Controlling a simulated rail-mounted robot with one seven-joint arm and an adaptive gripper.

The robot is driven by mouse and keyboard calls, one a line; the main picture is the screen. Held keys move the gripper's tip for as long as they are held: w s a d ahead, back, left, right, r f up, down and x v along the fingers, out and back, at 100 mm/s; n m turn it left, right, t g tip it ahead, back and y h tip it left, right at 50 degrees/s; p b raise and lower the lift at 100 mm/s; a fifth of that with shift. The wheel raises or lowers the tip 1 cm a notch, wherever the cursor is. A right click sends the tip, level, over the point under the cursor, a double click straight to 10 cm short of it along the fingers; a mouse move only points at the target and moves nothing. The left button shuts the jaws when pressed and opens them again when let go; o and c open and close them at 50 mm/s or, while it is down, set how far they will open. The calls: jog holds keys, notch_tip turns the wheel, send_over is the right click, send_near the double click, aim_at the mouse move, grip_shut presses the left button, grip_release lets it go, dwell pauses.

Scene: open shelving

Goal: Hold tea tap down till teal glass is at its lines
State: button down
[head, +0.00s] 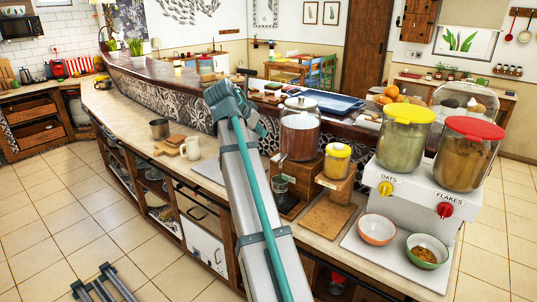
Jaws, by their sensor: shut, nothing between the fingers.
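The tea dispenser (301,137) is a lidded glass jar of reddish-brown liquid on a wooden stand, right of my arm. Its tap (283,160) is small at the lower left of the jar; its position is too small to read. The teal glass (280,185) stands below, in front of the stand, and looks dark green. Its lines and tea level cannot be made out. My arm rises from the bottom to the left of the dispenser.
A yellow-lidded jar (337,160) on a wooden block stands right of the dispenser. Farther right is a white cereal stand (405,188) with oats and flakes jars, and two bowls in front. A wooden board (328,217) lies nearby. A cream mug (191,148) stands left of my arm.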

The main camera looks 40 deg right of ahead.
jog(key=p, duration=0.3)
send_over(277, 157)
jog(key=a, duration=0.2)
jog(key=f, duration=0.7)
jog(key=shift+s+a, duration=0.1)
jog(key=shift+s, duration=0.25)
jog(key=shift+a+f+p, duration=0.15)
jog(key=shift+f+p, duration=0.5)
jog(key=shift+f, duration=1.4)
